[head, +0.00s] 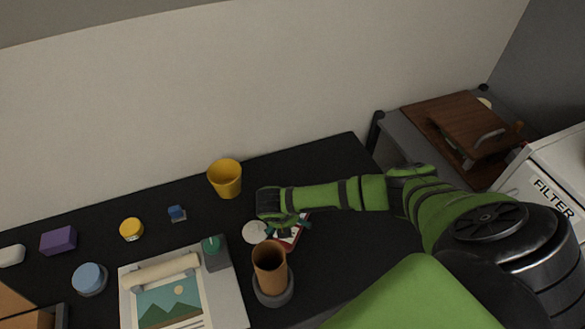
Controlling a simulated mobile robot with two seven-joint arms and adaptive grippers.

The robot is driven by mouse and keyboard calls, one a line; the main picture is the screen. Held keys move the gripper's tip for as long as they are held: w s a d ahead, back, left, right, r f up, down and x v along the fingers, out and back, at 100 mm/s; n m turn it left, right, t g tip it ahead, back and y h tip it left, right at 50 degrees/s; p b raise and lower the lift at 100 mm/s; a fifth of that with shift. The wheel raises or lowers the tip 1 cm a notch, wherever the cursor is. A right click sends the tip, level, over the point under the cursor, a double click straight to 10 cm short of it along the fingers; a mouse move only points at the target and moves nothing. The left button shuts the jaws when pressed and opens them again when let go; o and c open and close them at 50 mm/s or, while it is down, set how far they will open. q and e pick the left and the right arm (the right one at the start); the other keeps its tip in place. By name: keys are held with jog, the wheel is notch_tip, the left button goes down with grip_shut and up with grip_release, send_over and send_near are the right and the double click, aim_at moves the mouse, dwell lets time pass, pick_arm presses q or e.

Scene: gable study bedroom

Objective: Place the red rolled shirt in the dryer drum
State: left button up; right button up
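My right arm reaches in from the right over the black desk (335,190), and its end with the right gripper (272,218) is low over the desktop. The fingers are mostly hidden by the arm, so I cannot see if they are open or shut. A small flat red and white thing (288,238) shows partly under the arm's end; I cannot tell that it is the red rolled shirt. A white appliance marked FILTER (548,195) is at the right edge; no drum opening shows. My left gripper is not in view.
A yellow cup (226,178) stands behind the gripper, a brown cup (269,263) in front. A picture sheet with a roll (188,300), a purple block (58,240) and small round items lie left. A grey stand with wooden boards (465,130) is at the back right.

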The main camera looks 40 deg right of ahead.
jog(key=c, duration=1.1)
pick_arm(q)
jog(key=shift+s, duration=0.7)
pick_arm(e)
jog(key=shift+c, duration=0.6)
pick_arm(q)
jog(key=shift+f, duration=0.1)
pick_arm(e)
jog(key=shift+r, duration=0.1)
